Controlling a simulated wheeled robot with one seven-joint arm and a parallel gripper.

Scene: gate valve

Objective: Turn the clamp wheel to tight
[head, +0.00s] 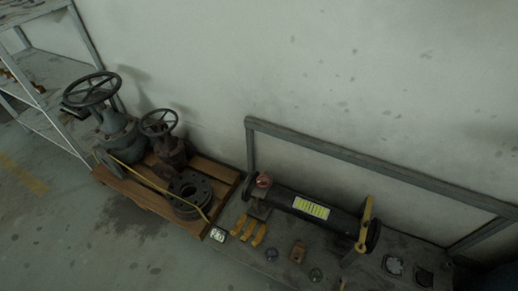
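Two valves with spoked handwheels stand at the left on a wooden pallet (222,172). The larger dark handwheel (91,90) tops a green valve body (122,140). The smaller handwheel (158,123) tops a rusty brown valve (171,155). On the low grey bench (232,250) lies a dark cylinder (290,200) with a yellow label. A small reddish knob (264,180) sits at its left end, and a yellow lever (365,224) stands at its right end. I cannot tell which part is the clamp wheel or how tight it is. My gripper is not in view.
A dark flange (190,194) and a yellow strap lie on the pallet. Several small yellow and brown parts lie on the bench front. A grey rail (370,165) runs behind the bench along the wall. A metal shelf (50,75) stands far left. The floor (80,235) at lower left is clear.

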